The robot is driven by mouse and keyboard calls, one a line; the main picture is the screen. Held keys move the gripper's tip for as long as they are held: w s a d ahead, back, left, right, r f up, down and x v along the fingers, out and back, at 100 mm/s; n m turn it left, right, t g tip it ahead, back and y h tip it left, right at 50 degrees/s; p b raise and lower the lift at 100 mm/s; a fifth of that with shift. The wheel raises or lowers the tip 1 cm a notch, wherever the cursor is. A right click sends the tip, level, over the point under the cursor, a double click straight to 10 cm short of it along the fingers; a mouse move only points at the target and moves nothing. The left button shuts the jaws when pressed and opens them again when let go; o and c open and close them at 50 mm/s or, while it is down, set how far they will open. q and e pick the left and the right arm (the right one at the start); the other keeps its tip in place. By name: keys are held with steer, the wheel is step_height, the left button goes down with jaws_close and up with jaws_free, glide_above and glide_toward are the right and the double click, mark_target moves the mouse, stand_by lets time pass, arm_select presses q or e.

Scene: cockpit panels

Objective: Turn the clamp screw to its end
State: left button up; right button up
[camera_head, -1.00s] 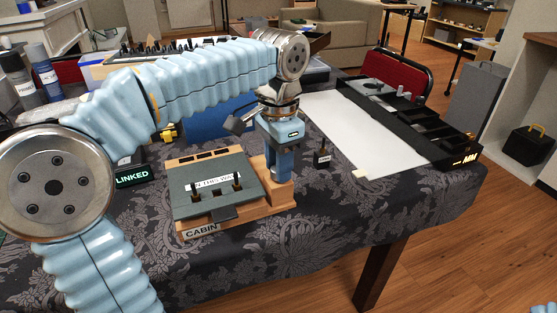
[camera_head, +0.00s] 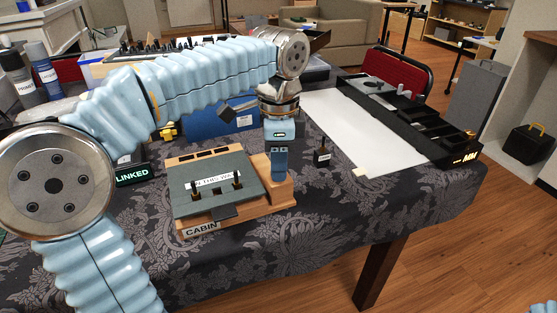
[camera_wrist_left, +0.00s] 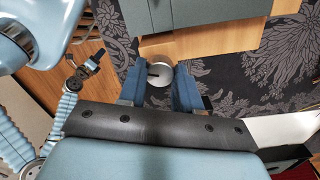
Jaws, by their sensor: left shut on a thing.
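The clamp screw (camera_wrist_left: 160,74) shows in the left wrist view as a round metal head with a dark slot, between my blue fingers. My left gripper (camera_wrist_left: 159,90) is shut on it, one finger on each side. In the head view my left gripper (camera_head: 279,170) points down at the wooden block on the right side of the cabin panel (camera_head: 188,196). The screw is hidden there behind the fingers. My right gripper is not in view.
The panel, labelled CABIN, sits on a patterned dark cloth. A small dark tagged item (camera_head: 322,157) stands just right of the gripper. A white sheet (camera_head: 370,135) and a black tray (camera_head: 430,125) lie farther right. A LINKED display (camera_head: 132,175) is at left.

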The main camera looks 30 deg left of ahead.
arm_select(q)
steer(key=o, duration=1)
steer(key=shift+o, duration=0.2)
steer(key=shift+r, duration=0.1)
step_height(320, 180, up, 12)
